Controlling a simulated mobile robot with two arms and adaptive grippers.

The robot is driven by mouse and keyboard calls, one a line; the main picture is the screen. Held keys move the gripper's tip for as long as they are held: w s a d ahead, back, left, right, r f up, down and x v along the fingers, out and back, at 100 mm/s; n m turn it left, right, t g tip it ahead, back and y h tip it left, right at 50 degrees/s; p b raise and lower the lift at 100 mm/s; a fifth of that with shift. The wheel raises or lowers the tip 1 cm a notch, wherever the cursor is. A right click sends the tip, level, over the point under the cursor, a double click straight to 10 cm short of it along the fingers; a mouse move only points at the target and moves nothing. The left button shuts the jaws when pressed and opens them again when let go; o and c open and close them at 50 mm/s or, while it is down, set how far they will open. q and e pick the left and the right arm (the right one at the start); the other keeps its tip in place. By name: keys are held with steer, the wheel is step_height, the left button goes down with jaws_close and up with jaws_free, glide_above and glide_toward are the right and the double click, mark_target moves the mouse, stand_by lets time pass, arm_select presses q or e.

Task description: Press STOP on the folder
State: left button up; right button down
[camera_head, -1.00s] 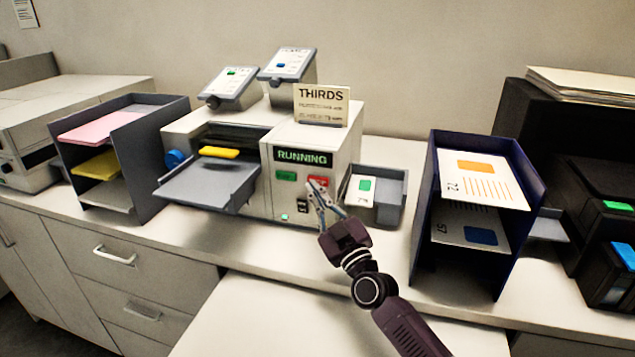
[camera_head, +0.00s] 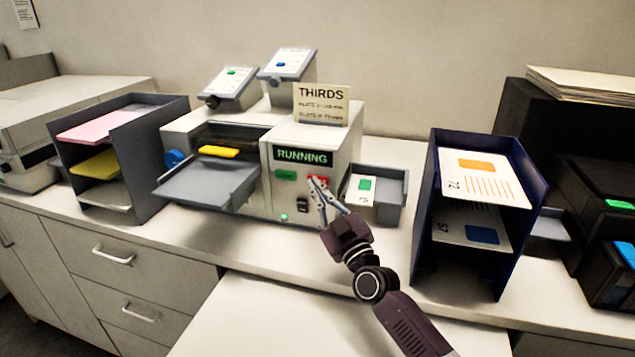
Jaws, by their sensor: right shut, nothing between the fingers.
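The folder (camera_head: 245,212) is a light grey machine at the centre of the counter. Its display (camera_head: 303,158) reads RUNNING in green. Below it are a green button (camera_head: 286,175) and, to the right, the red STOP button (camera_head: 325,182), partly hidden behind my fingertips. My right gripper (camera_head: 315,182) is shut and empty, with its tips at the red button. I cannot tell whether they touch it. My left gripper is not in view.
A grey output tray (camera_head: 391,207) with a printed sheet sits just right of the fingers. A dark blue rack (camera_head: 428,250) stands further right. A grey shelf rack (camera_head: 140,160) stands left of the folder. A THIRDS sign (camera_head: 321,104) stands on top.

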steer(key=shift+w+d, duration=0.15)
steer(key=shift+w, duration=0.15)
stand_by(0.5)
steer(key=shift+s+a+p, duration=0.3)
steer(key=shift+s+p, duration=0.4)
steer(key=shift+s, duration=0.2)
